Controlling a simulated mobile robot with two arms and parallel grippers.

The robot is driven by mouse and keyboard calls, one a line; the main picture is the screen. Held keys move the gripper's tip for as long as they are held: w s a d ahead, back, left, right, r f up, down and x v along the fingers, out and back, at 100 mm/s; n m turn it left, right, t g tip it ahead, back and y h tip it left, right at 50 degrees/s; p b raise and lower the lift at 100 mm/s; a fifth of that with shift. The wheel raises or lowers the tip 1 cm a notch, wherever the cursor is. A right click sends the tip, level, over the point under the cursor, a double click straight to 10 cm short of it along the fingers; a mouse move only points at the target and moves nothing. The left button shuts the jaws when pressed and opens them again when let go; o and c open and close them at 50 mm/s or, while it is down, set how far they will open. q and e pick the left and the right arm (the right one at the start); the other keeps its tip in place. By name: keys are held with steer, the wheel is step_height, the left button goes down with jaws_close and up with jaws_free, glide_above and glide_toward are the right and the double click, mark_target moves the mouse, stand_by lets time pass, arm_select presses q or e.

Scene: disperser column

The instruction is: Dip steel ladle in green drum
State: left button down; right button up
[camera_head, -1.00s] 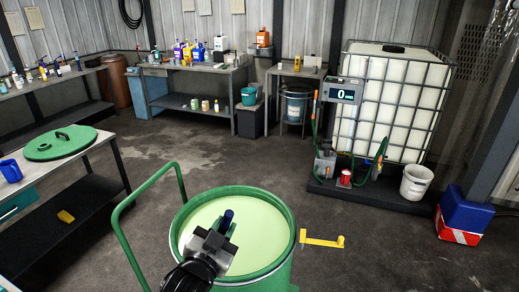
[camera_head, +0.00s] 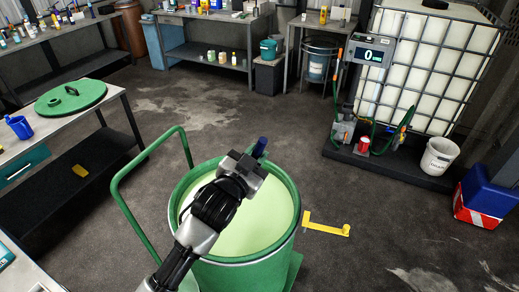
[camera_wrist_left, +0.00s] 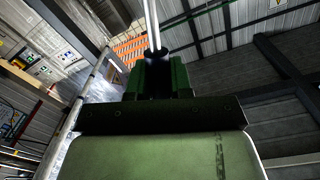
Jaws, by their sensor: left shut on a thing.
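The green drum (camera_head: 262,272) stands in the lower middle of the head view, open on top, with pale green liquid (camera_head: 262,215) inside. My left gripper (camera_head: 256,162) is over the drum near its far rim in the picture, shut on the steel ladle. The ladle's dark blue handle end (camera_head: 261,146) sticks up past the jaws. The left wrist view shows its thin steel shaft (camera_wrist_left: 151,22) beyond the green finger parts. The ladle's bowl is hidden, so I cannot tell whether it touches the liquid. My right gripper is not in view.
A green tubular handle (camera_head: 122,200) rises at the drum's left. A green lid (camera_head: 70,99) and a blue jug (camera_head: 19,127) are on the left bench. A caged white tank (camera_head: 425,60) stands back right.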

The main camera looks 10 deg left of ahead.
arm_select(q)
step_height(320, 180, down, 3)
steer(key=shift+b, duration=1)
step_height(320, 180, down, 12)
steer(key=b, duration=0.9)
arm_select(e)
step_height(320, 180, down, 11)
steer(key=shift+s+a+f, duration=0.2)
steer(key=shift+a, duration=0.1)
arm_select(q)
steer(key=shift+f, duration=0.2)
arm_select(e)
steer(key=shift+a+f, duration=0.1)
arm_select(q)
step_height(320, 180, down, 6)
steer(key=b, duration=0.4)
steer(key=shift+f, duration=0.15)
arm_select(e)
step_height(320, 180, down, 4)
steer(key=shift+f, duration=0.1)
